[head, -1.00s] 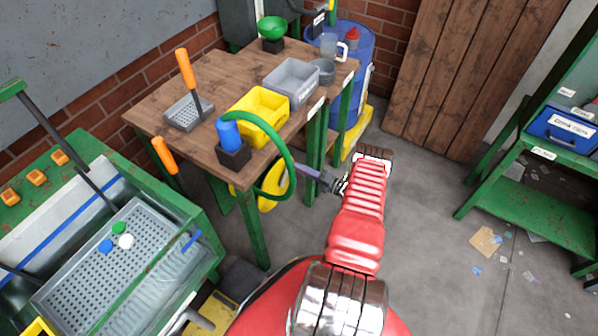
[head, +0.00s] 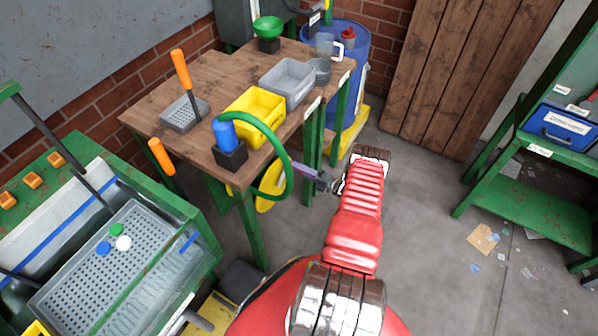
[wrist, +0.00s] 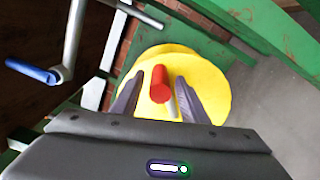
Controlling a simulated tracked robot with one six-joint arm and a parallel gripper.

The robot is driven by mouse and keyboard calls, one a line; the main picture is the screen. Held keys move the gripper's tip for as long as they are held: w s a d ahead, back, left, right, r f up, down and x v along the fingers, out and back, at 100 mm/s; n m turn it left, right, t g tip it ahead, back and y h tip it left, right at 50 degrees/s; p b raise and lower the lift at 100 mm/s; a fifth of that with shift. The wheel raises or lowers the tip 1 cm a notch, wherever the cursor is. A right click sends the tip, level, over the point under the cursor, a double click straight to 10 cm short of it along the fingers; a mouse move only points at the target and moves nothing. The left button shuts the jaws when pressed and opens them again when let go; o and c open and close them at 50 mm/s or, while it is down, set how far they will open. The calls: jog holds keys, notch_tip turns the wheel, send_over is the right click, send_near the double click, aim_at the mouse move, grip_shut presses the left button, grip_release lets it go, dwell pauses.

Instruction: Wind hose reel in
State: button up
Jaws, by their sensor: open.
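The yellow hose reel (head: 264,201) hangs at the table's near side in the head view, partly hidden behind a green hose (head: 288,185). In the wrist view the reel (wrist: 207,92) faces me, with a red knob (wrist: 159,84) standing out from it. My gripper (head: 287,168) reaches toward the reel from the right. In the wrist view my gripper (wrist: 159,77) is open, one finger on each side of the red knob. Gaps show between the knob and both fingers, so I see no grip on it.
A crank with a blue handle (wrist: 32,71) is close at the left in the wrist view. The wooden table (head: 150,106) carries a yellow bin (head: 252,116), a grey bin (head: 287,82) and a blue cylinder in a black holder (head: 231,155). Open floor (head: 420,230) lies to the right.

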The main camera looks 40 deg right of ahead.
jog(key=v, duration=1.4)
dwell(0.7)
dwell(0.4)
